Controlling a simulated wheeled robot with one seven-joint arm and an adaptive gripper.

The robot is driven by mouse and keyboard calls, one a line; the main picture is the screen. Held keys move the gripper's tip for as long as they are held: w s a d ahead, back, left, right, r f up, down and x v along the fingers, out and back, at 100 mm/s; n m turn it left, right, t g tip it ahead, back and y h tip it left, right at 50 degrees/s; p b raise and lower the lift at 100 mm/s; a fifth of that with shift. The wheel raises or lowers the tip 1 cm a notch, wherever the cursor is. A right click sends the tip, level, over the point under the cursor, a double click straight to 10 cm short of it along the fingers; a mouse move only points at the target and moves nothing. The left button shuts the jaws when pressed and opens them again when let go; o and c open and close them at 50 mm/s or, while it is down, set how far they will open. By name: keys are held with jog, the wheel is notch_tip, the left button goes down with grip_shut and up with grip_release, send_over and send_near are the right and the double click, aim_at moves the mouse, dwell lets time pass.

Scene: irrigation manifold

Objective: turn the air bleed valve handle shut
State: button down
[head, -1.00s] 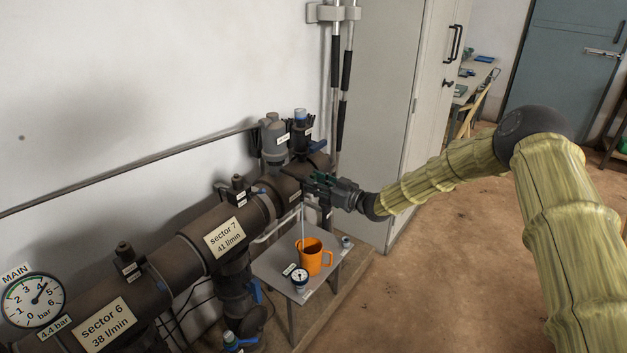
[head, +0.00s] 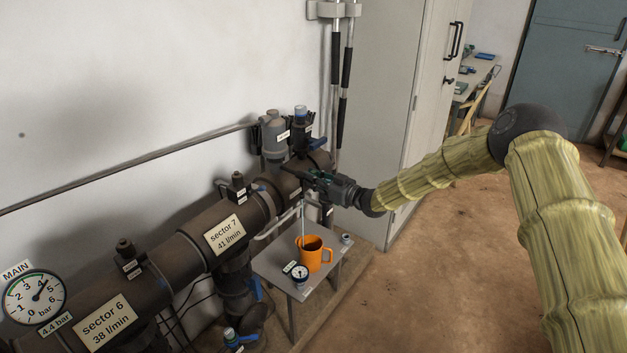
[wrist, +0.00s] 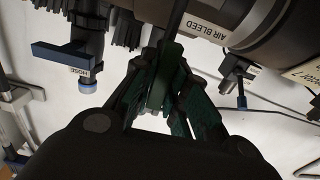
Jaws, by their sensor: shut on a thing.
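The "AIR BLEED" label (wrist: 209,27) is on the dark pipe at the top of the wrist view. Beside it a dark, narrow bar, the air bleed valve handle (wrist: 177,22), runs down from the top edge between my fingers. My gripper (wrist: 163,85) is shut on this handle. Its green-padded fingers hide the handle's lower part and how far it has turned. In the head view my gripper (head: 312,175) is at the far end of the pipe, and the handle is too small to make out clearly there.
A hose valve with a blue handle (wrist: 60,55) hangs left of my fingers in the wrist view. Below my gripper, a small grey table (head: 277,262) carries an orange jug (head: 313,254) and a small gauge (head: 299,274). A tall cabinet (head: 375,110) stands behind. Open floor lies right.

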jog(key=shift+f, duration=0.15)
jog(key=n+b, duration=0.4)
jog(key=b, duration=0.1)
jog(key=shift+a+f, duration=0.1)
jog(key=shift+f, duration=0.1)
jog(key=n+b, duration=0.2)
jog(key=b, duration=0.1)
jog(key=n+b, duration=0.3)
jog(key=shift+s+a+f+b, duration=0.1)
jog(key=shift+s+b, duration=0.1)
jog(key=shift+b, duration=0.2)
jog(key=n+b, duration=0.6)
jog(key=b, duration=0.1)
jog(key=shift+f, duration=0.1)
jog(key=shift+n+b, duration=1.25)
jog(key=shift+n, duration=0.05)
jog(key=shift+r, duration=0.2)
jog(key=c, duration=1.4)
grip_release()
jog(key=shift+c, duration=0.2)
jog(key=shift+s, duration=0.15)
